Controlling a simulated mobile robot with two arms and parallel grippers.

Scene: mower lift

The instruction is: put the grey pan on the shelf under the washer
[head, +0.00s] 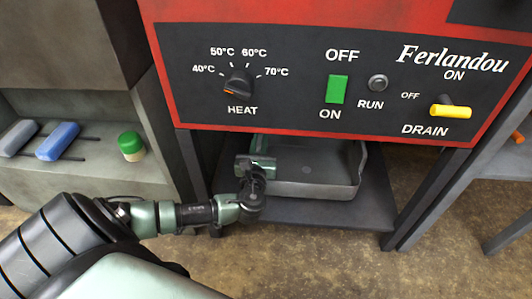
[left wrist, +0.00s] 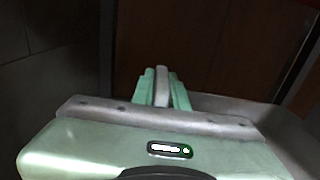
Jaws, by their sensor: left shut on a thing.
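The grey pan (head: 312,188) is under the red washer (head: 330,75), over the dark shelf (head: 335,213). I cannot tell whether its base rests fully on the shelf. My left gripper (head: 264,160) reaches in from the left and is shut on the pan's left wall. In the left wrist view the green fingers (left wrist: 162,88) pinch a thin grey edge of the pan (left wrist: 162,76). My right gripper is not in view.
The washer's grey legs (head: 432,190) stand on both sides of the shelf. A grey bench (head: 85,175) at the left holds two brushes, one blue (head: 58,141), and a green-capped container (head: 131,146). An orange thing (head: 518,137) lies at the right. Brown floor shows in front.

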